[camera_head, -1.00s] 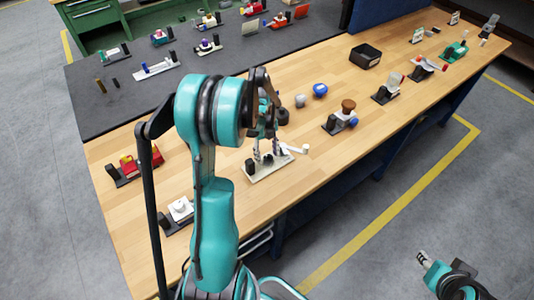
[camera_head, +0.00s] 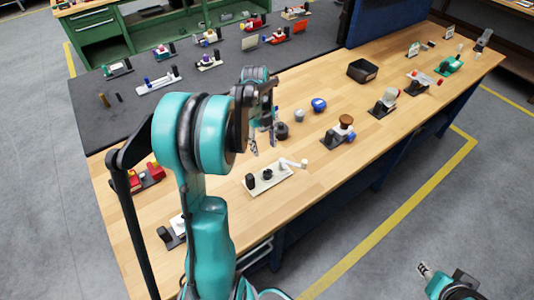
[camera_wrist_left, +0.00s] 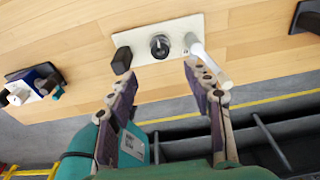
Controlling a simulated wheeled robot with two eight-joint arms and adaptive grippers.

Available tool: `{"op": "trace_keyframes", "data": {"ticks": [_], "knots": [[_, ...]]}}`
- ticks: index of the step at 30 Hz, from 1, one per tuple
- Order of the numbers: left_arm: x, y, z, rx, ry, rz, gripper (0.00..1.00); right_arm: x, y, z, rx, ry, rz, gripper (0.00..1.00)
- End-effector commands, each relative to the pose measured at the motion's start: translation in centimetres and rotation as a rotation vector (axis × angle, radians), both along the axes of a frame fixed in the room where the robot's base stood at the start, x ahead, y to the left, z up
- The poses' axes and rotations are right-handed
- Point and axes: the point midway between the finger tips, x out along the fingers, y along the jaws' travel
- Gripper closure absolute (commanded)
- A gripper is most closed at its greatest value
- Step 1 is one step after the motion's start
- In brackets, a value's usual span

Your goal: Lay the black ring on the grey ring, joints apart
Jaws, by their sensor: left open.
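A pale plate (camera_head: 280,180) lies on the wooden bench, with a black block (camera_wrist_left: 121,60) at one end and a white lever (camera_wrist_left: 197,46) at the other. Between them sits a dark round piece (camera_wrist_left: 159,46) with a greyish centre; it also shows in the head view (camera_head: 267,174). I cannot make out the black ring and grey ring separately, or their joints. My left gripper (camera_head: 264,146) is open and empty above the bench, beside the plate; in the wrist view its spread fingers (camera_wrist_left: 160,72) point towards the plate. My right gripper (camera_head: 425,270) is low at the right, over the floor.
A black round part (camera_head: 281,131), a grey knob (camera_head: 299,115) and a blue knob (camera_head: 319,105) stand behind the plate. A brown-topped fixture (camera_head: 342,131) is to the right, a black bin (camera_head: 362,71) further back. Bare wood lies between them.

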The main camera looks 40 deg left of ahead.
Motion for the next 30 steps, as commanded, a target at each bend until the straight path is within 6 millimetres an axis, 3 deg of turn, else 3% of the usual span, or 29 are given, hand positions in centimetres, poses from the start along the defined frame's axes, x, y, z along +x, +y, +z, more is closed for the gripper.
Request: {"op": "trace_keyframes", "data": {"ticks": [5,11,15,21,25,30], "knots": [[-0.3,-2.5,2.1,0.039,-0.024,0.141,0.49,0.0,0.0,0.1,0.0,0.0,0.0,0.61],[-2.5,-9.6,5.9,0.089,-0.136,0.617,0.49,0.0,0.0,0.0,0.0,0.0,0.0,0.61],[-4.9,-14.3,7.4,0.031,-0.24,0.996,0.49,0.0,0.0,0.0,0.0,0.0,0.0,0.61],[-8.7,-19.5,7.7,-0.181,-0.334,1.477,0.49,0.0,0.0,0.0,0.0,0.0,0.0,0.61],[-10.3,-21.4,7.3,-0.328,-0.341,1.687,0.49,0.0,0.0,0.0,0.0,0.0,0.0,0.61],[-11.1,-22.4,6.9,-0.429,-0.328,1.815,0.49,0.0,0.0,0.0,0.0,0.0,0.0,0.61]]}}
